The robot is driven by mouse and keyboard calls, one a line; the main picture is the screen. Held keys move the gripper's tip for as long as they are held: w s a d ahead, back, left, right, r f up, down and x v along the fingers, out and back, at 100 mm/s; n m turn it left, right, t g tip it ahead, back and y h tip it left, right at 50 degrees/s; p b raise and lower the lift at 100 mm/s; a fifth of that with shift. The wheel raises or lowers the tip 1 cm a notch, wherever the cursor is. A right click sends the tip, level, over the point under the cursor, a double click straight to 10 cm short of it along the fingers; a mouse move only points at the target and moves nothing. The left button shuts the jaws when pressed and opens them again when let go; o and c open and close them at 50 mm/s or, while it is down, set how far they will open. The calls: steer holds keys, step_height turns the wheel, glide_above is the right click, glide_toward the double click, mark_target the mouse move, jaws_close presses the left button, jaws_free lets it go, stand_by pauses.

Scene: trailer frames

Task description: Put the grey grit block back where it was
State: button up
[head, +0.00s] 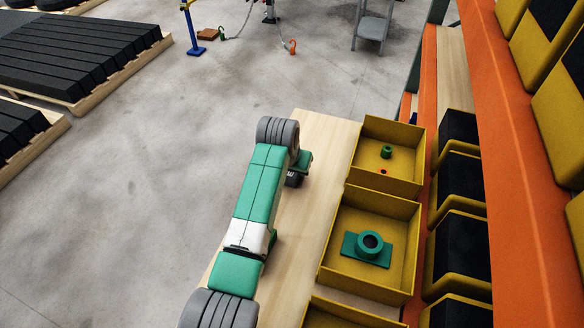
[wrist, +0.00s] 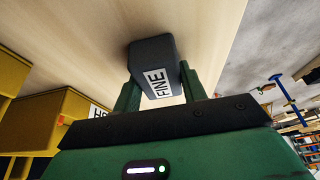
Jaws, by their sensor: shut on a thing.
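A dark grey block (wrist: 152,58) with a white label reading "FINE" sits between the green fingers of my gripper (wrist: 160,85) in the wrist view. The fingers are shut on it from both sides. The block is close to the pale wooden bench top; I cannot tell whether it touches it. In the head view my gripper (head: 301,163) is over the bench's far part, left of the yellow bins. The dark block (head: 293,180) shows only in part below it there. No marked resting place for the block is visible.
The wooden bench (head: 315,135) has bare room around the gripper. A yellow bin (head: 398,133) holds a small green cylinder (head: 386,152) and an orange spot. A nearer bin (head: 337,192) holds a green flanged part (head: 366,247). Another white label (wrist: 98,112) is partly hidden in the wrist view.

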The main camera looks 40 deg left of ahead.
steer(key=o, duration=0.9)
steer(key=shift+o, duration=0.2)
steer(key=shift+r, duration=0.1)
steer(key=p+v, duration=0.4)
steer(key=v, duration=0.8)
